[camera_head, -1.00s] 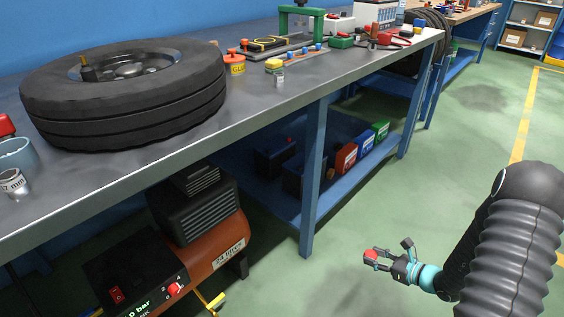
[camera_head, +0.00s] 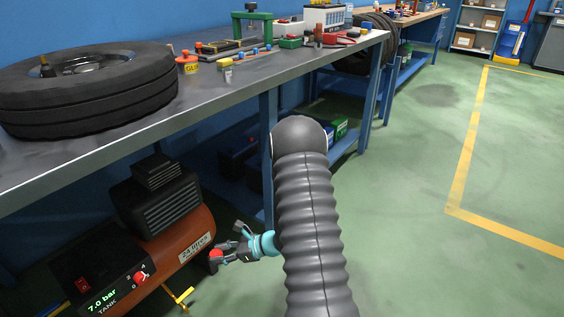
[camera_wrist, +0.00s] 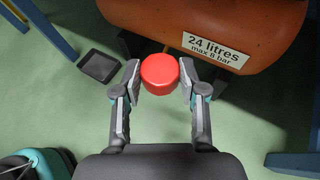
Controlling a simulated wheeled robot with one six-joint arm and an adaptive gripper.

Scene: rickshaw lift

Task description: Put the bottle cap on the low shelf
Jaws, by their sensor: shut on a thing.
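The red bottle cap (camera_wrist: 159,74) sits between my gripper's two fingers in the wrist view. It also shows as a small red spot (camera_head: 215,255) in the head view. My gripper (camera_head: 222,250) is shut on the cap, low beside the orange compressor tank. It also shows in the wrist view (camera_wrist: 158,82). The low shelf (camera_head: 252,196) is the blue board under the workbench, behind my arm. My arm hides much of it; a green box (camera_head: 340,128) shows at its right end.
The orange compressor (camera_head: 185,245) stands under the bench, close to my gripper. A blue bench leg (camera_head: 268,160) stands behind my arm. A tyre (camera_head: 85,90) lies on the workbench top. Green floor to the right is clear.

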